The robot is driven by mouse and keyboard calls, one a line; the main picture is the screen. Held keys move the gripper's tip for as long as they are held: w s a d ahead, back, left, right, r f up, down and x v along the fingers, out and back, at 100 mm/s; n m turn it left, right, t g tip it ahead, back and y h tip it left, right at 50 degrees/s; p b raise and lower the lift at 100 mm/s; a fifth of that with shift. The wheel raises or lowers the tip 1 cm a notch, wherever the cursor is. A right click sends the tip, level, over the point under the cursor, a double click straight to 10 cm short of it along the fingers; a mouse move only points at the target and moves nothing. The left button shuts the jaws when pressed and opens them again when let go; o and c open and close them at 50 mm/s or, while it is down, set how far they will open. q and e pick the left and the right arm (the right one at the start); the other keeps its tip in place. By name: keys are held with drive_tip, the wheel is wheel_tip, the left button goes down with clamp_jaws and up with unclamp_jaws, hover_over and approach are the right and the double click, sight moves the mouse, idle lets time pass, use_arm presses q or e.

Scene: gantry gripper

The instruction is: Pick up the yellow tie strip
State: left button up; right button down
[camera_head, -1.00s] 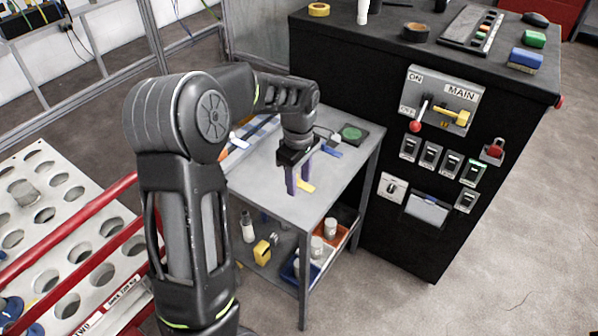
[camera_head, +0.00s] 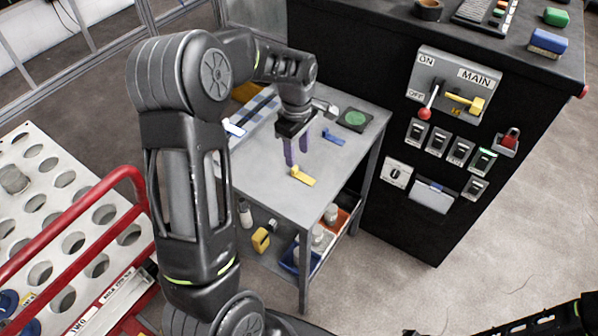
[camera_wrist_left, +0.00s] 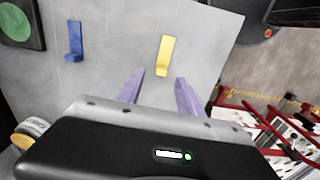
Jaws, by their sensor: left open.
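The yellow tie strip (camera_head: 303,176) lies on the grey table top (camera_head: 262,185) near its front edge. It also shows in the left wrist view (camera_wrist_left: 164,56), a short upright-looking strip with a bent end. My left gripper (camera_head: 297,160) is above the table just behind the strip, its purple fingers pointing down. In the left wrist view the fingers (camera_wrist_left: 160,90) are apart, with the strip beyond the gap between them and nothing held. A small part of what looks like my right arm shows at the bottom right of the head view; its gripper is not visible.
A blue strip (camera_head: 333,137) and a black pad with a green disc (camera_head: 355,118) lie farther back on the table. A white piece (camera_head: 234,129) lies at the left. The black cabinet (camera_head: 400,235) stands close on the right. A red rail (camera_head: 75,222) is at the left.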

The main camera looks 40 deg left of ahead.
sight(296, 169)
use_arm(q)
drive_tip(key=shift+f, duration=0.25)
drive_tip(key=f, duration=0.1)
drive_tip(key=f+p, duration=0.1)
drive_tip(key=f, duration=0.2)
drive_tip(key=shift+s+f+p, duration=0.25)
drive_tip(key=shift+f+p, duration=0.1)
drive_tip(key=shift+p, duration=0.05)
drive_tip(key=shift+f, duration=0.3)
clamp_jaws()
idle(0.3)
